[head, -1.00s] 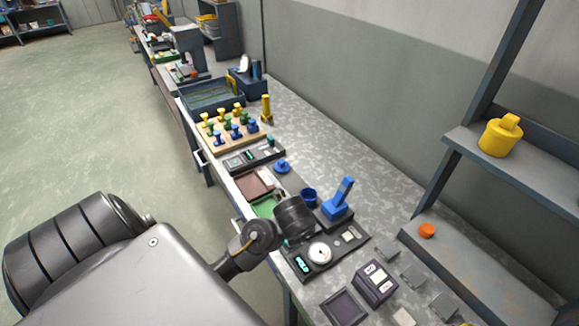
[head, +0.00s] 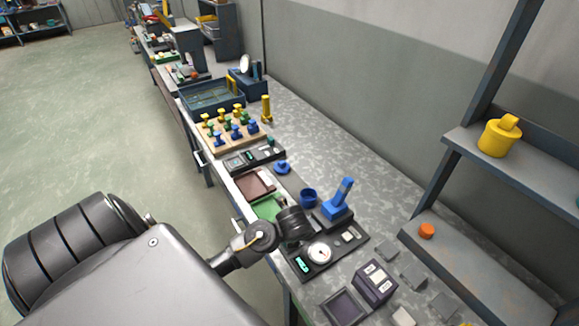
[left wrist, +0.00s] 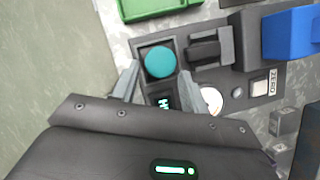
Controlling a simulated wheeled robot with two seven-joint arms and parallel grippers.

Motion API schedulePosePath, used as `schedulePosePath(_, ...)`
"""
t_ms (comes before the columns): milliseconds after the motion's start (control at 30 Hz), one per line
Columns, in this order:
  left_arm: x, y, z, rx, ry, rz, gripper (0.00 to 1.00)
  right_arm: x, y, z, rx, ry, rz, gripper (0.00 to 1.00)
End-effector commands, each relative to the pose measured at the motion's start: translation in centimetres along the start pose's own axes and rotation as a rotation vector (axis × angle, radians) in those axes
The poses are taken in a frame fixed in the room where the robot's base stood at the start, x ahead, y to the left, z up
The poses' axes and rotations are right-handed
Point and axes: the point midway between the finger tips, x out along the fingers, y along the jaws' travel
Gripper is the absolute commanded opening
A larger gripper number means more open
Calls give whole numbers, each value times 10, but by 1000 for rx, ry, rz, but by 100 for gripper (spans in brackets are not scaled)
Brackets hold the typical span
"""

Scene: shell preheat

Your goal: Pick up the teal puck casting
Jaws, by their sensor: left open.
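The teal puck casting (left wrist: 160,62) is a round disc in the left wrist view. It lies in a square dark recess of the black gauge panel (left wrist: 230,78). My left gripper (left wrist: 158,76) is open, with its fingers apart on either side of the puck's near side in the picture; I cannot tell whether they touch it. In the head view my left wrist (head: 293,226) hangs over the panel's left end and hides the puck. My right gripper is not in view.
A green tray (head: 267,207) and a brown tray (head: 254,184) lie beside the panel. A blue cup (head: 309,197) and a blue handled block (head: 338,205) stand close by. A dial gauge (head: 319,252) sits on the panel. Bare bench top (head: 365,165) lies towards the wall.

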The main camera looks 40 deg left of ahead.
Motion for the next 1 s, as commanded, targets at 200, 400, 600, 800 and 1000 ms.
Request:
schedulePosePath(200, 27, -1, 0, 0, -1, 1, 45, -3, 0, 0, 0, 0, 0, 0)
schedulePosePath(400, 31, -1, 0, 0, 0, -1, 45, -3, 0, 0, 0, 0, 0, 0)
schedulePosePath(600, 31, -1, 0, 0, 0, -1, 30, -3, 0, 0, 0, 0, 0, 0)
schedulePosePath(800, 31, -1, 0, 0, 0, -1, 14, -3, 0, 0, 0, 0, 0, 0)
schedulePosePath(1000, 30, -1, 0, 0, 0, -1, 14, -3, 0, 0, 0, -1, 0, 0)
